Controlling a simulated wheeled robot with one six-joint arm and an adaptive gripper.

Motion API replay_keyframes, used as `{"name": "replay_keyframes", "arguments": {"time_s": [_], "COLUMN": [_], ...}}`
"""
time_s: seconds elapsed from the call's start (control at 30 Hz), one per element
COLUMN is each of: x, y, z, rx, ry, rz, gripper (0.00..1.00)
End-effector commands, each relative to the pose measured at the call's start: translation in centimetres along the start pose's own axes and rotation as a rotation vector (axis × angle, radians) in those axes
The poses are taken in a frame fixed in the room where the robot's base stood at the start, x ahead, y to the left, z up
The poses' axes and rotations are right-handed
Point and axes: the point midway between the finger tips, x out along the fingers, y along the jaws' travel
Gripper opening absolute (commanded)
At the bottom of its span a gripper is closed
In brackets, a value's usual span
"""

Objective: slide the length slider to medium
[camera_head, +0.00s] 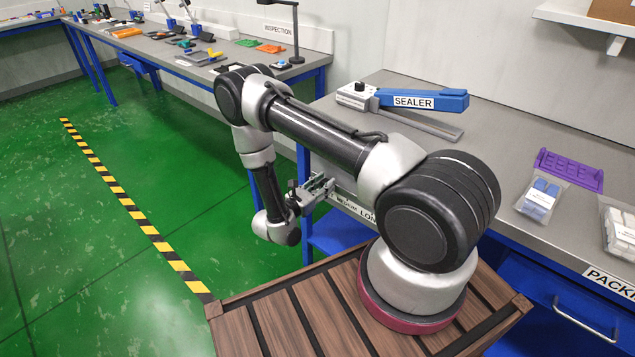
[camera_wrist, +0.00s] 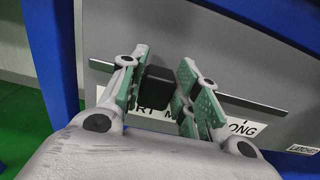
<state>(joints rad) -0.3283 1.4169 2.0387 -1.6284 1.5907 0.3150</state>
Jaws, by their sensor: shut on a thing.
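The length slider's black knob (camera_wrist: 158,90) stands out from a grey panel in the wrist view. My gripper (camera_wrist: 162,80) is shut on it, with one green-padded finger on each side. A dark slot runs across the panel behind the knob. Below it is a white label strip (camera_wrist: 244,127), reading SHORT, MEDIUM and LONG from left to right, partly covered by my fingers. The knob appears near the end of SHORT and the start of MEDIUM; its exact setting is hard to tell. In the head view my gripper (camera_head: 318,190) reaches the bench front, and the knob is hidden.
A blue SEALER (camera_head: 420,99) stands on the grey bench top above the panel. Bagged parts (camera_head: 538,201) and a purple rack (camera_head: 570,170) lie further right. A second bench (camera_head: 185,62) stands at the back left. The green floor at left is clear.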

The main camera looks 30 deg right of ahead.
Motion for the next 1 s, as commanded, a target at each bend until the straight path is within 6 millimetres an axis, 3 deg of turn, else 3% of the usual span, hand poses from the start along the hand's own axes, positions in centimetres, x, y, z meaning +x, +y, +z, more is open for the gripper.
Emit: {"name": "replay_keyframes", "arguments": {"time_s": [0.1, 0.3, 0.67, 0.7, 0.8, 1.0], "x": [0.0, 0.0, 0.0, 0.0, 0.0, 0.0], "y": [-3.3, -6.9, -7.4, -7.4, -7.4, -7.4], "z": [-0.1, -0.1, 0.0, 0.0, 0.0, 0.0], "rx": [-0.007, -0.005, -0.001, -0.001, -0.001, -0.001], "ry": [0.002, 0.002, 0.002, 0.002, 0.002, 0.002], "rz": [-0.001, 0.0, 0.0, 0.0, 0.0, 0.0], "gripper": [0.0, 0.0, 0.0, 0.37, 0.54, 0.54]}}
